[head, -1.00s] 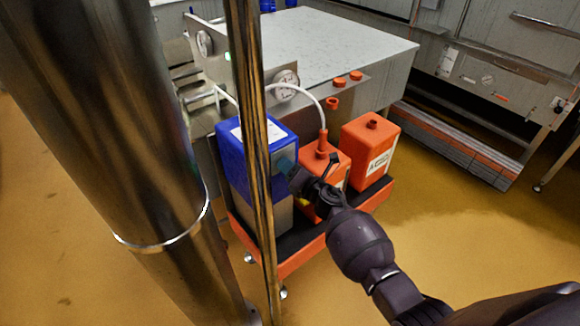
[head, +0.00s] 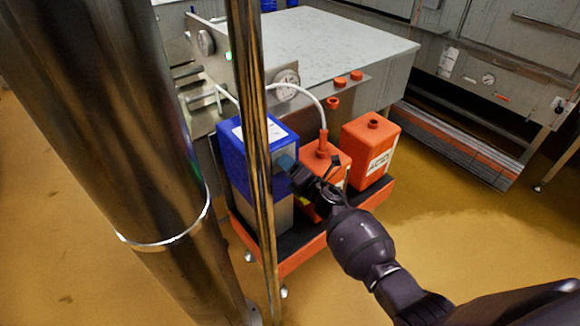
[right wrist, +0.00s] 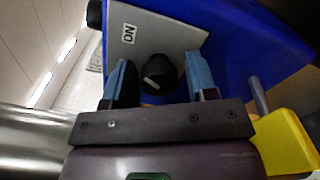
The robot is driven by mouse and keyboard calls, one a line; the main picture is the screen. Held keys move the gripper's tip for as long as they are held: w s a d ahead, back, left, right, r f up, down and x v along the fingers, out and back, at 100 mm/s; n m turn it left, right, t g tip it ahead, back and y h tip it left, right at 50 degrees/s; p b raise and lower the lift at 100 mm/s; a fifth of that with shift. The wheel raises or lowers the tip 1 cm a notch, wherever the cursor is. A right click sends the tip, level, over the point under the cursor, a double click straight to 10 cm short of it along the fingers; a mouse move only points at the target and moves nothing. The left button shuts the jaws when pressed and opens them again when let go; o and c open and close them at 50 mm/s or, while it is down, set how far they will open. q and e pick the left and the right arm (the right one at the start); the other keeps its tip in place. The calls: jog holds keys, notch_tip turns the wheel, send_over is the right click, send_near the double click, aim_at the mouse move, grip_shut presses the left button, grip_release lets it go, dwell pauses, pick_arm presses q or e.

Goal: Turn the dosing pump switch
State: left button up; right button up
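The dosing pump is a blue box (head: 232,150) with a grey lower front, standing on the left of an orange trolley. In the right wrist view its grey panel (right wrist: 165,35) carries a round black switch knob (right wrist: 158,72) with a pale pointer mark and a rotated "ON" label (right wrist: 129,33). My right gripper (head: 284,163) is at the pump's front. In the wrist view its two blue fingers (right wrist: 159,60) stand apart on either side of the knob, with a gap visible on both sides. A pole partly hides the pump in the head view. My left gripper is out of view.
Two orange canisters (head: 325,168) (head: 368,150) stand beside the pump on the trolley (head: 300,258). A white hose (head: 308,91) runs from the nearer one. A steel table (head: 340,45) is behind. A thick steel column (head: 110,120) and thin pole (head: 250,90) stand in front. Floor at right is clear.

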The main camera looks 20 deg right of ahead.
jog(key=shift+o, duration=0.4)
jog(key=shift+s, duration=0.2)
jog(key=p+v, duration=0.1)
jog(key=v, duration=0.9)
jog(key=shift+s, duration=0.2)
jog(key=shift+d, duration=0.15)
